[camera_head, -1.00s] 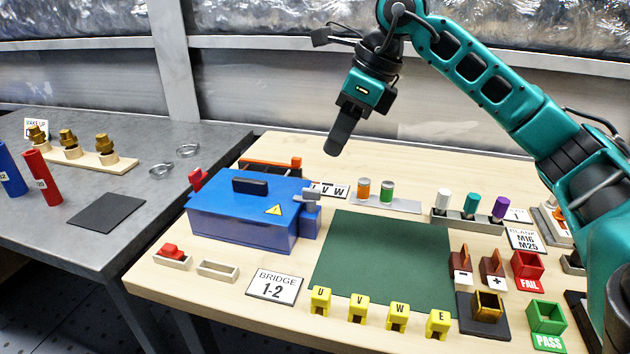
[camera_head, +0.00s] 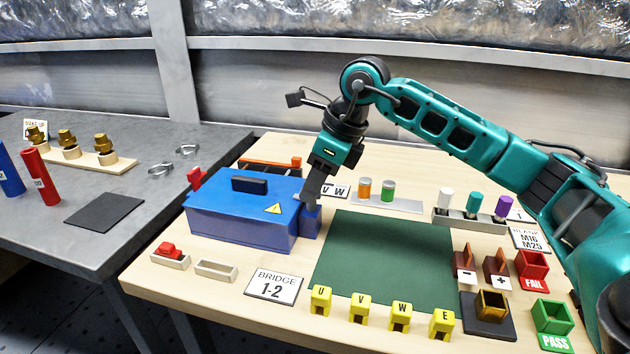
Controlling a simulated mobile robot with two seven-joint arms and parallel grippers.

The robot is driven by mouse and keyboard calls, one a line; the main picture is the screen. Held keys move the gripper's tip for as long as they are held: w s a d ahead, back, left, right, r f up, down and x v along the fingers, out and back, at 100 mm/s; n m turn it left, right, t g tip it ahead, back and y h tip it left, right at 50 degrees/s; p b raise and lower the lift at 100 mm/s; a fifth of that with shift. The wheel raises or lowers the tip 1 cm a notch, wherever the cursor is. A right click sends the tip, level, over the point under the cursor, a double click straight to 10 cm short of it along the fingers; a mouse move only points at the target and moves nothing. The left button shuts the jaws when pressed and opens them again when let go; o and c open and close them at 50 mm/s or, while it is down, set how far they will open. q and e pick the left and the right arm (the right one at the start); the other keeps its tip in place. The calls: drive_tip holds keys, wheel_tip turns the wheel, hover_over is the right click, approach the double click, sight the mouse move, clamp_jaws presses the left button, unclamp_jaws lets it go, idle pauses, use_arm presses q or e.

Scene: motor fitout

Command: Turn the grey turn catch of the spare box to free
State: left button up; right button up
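The blue spare box (camera_head: 240,221) stands on the wooden table with its lid down, a dark handle (camera_head: 250,185) on top and a yellow warning label. The grey turn catch is at the box's right end; my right gripper (camera_head: 309,197) is directly over it and hides most of it. The fingers point down and reach the catch's height. I cannot tell whether they touch it or whether they are parted. My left gripper is not in view.
A green mat (camera_head: 385,262) lies right of the box. Behind it a grey rack (camera_head: 385,204) holds orange and green cylinders close to my gripper. A "BRIDGE 1-2" card (camera_head: 273,286) and yellow lettered blocks stand along the front.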

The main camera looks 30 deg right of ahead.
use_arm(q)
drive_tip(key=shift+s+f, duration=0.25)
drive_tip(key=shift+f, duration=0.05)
use_arm(e)
clamp_jaws()
